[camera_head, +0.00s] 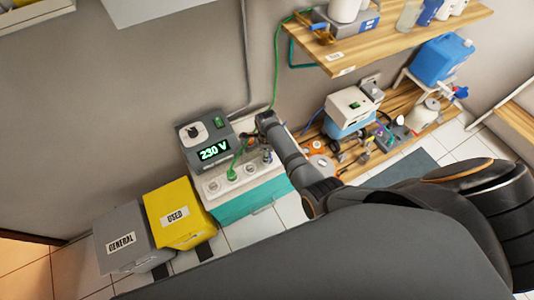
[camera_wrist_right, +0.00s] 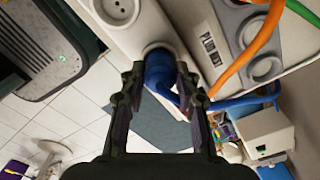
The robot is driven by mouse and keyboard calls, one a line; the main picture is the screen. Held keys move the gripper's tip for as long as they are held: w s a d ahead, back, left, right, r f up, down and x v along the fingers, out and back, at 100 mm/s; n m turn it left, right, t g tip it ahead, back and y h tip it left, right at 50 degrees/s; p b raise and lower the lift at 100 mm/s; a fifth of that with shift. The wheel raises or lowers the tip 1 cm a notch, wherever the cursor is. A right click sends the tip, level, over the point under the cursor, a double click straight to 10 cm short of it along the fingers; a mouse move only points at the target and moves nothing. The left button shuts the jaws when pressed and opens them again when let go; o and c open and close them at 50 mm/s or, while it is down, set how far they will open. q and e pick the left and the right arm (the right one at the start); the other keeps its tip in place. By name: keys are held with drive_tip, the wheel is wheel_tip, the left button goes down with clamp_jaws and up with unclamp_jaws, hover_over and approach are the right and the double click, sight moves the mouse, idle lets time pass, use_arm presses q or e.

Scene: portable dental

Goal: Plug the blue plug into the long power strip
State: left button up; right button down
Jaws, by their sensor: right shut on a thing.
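The blue plug (camera_wrist_right: 160,72) is between the fingers of my right gripper (camera_wrist_right: 162,84), which is shut on it. The plug's front end is at a round socket of the white long power strip (camera_wrist_right: 136,34); I cannot tell how deep it sits. A blue cable (camera_wrist_right: 238,101) runs off to the right. An empty round socket (camera_wrist_right: 118,9) lies beside it. In the head view the strip (camera_head: 222,181) lies along the teal-fronted cabinet, with a green plug (camera_head: 232,173) in one socket. My right arm hides part of the strip's right end. My left gripper is out of view.
A grey 230 V unit (camera_head: 204,146) stands behind the strip. Yellow (camera_head: 178,212) and grey (camera_head: 125,238) bins stand left. Shelves with equipment are at the right.

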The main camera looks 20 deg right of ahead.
drive_tip(key=c, duration=0.9)
unclamp_jaws()
wheel_tip(320, 180, up, 12)
